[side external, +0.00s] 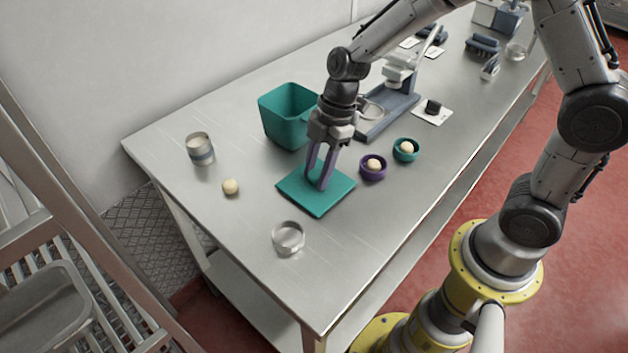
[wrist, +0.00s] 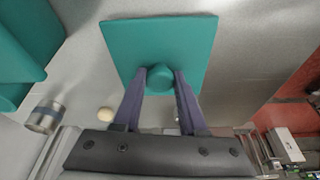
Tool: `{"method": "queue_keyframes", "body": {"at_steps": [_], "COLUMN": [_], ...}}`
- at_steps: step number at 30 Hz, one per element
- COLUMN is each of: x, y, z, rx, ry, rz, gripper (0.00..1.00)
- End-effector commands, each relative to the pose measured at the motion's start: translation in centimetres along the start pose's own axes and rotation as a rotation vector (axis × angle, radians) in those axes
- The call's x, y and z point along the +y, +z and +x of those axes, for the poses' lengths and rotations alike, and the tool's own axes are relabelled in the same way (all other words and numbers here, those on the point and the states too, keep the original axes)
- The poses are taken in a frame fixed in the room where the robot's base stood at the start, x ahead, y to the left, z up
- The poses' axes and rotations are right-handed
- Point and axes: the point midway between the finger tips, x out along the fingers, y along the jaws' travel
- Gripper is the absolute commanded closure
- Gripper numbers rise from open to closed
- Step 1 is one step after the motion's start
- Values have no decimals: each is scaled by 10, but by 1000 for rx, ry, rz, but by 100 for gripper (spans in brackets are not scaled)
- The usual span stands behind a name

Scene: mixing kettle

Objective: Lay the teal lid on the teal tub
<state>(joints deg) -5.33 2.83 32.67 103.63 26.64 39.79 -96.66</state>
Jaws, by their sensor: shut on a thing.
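The teal lid (side external: 334,197) is a flat square plate with a round knob. In the wrist view the lid (wrist: 160,38) lies flat in front of the camera, its knob (wrist: 160,77) between my fingers. My gripper (side external: 320,185) is shut on the lid's knob. I cannot tell whether the lid rests on the table or is just above it. The teal tub (side external: 283,120) stands upright behind and left of my gripper in the side view, open at the top. Part of the tub (wrist: 22,45) shows at the left of the wrist view.
A tin (side external: 200,150) and a pale ball (side external: 230,187) are at the left. A clear round dish (side external: 288,237) is in front. A purple bowl (side external: 372,168) and a teal bowl (side external: 406,150), each with a ball, stand right of the lid. A grey press stand (side external: 388,115) is behind them.

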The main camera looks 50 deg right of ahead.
Motion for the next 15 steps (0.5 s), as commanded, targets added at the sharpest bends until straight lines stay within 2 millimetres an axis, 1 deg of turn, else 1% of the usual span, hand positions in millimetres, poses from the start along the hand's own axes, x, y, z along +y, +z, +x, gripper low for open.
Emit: {"method": "queue_keyframes", "body": {"at_steps": [1, 2, 3, 8, 15], "x": [0, 0, 0, 0, 1], "y": [0, 0, 0, -1, -7], "z": [0, 0, 0, -2, -21], "rx": [0, 0, 0, 1, 1], "ry": [0, 0, 0, 1, 4], "rz": [0, 0, 0, -1, -2], "gripper": [93, 99, 100, 100, 100]}}
